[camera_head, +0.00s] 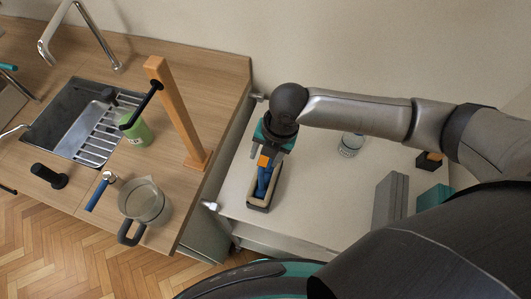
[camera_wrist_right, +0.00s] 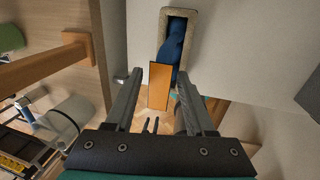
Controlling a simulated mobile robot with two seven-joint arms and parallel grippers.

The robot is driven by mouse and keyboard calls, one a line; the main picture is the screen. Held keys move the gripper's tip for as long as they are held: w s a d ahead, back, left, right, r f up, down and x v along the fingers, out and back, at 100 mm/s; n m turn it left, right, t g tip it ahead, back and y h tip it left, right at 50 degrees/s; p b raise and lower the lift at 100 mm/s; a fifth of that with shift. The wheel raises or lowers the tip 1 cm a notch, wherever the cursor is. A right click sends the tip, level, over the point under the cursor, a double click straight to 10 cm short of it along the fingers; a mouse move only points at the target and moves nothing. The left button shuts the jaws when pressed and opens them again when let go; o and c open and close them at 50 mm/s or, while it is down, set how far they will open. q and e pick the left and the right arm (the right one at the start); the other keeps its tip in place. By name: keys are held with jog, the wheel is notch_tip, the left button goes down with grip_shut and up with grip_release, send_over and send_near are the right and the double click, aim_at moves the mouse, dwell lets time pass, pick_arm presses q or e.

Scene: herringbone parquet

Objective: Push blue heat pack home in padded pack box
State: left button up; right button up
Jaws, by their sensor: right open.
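The padded pack box (camera_head: 258,207) is a narrow dark box with a beige padded rim on the pale table. It also shows at the top of the right wrist view (camera_wrist_right: 192,45). The blue heat pack (camera_head: 262,184) lies lengthwise in it, and its blue body shows inside the rim in the wrist view (camera_wrist_right: 173,46). An orange flat piece (camera_wrist_right: 159,85) shows at the pack's near end, between my fingers in the picture; whether it is joined to the pack is unclear. My left gripper is out of view.
A glass (camera_head: 350,145), grey block (camera_head: 390,201) and teal block (camera_head: 433,197) stand right of the box. Left is a wooden counter with an orange post (camera_head: 178,112), green cup (camera_head: 137,131), sink (camera_head: 82,118) and glass pot (camera_head: 143,202). Pale table beside the box is clear.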

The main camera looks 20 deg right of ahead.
jog(key=v, duration=1.5)
jog(key=shift+p, duration=0.45)
jog(key=shift+r, duration=0.1)
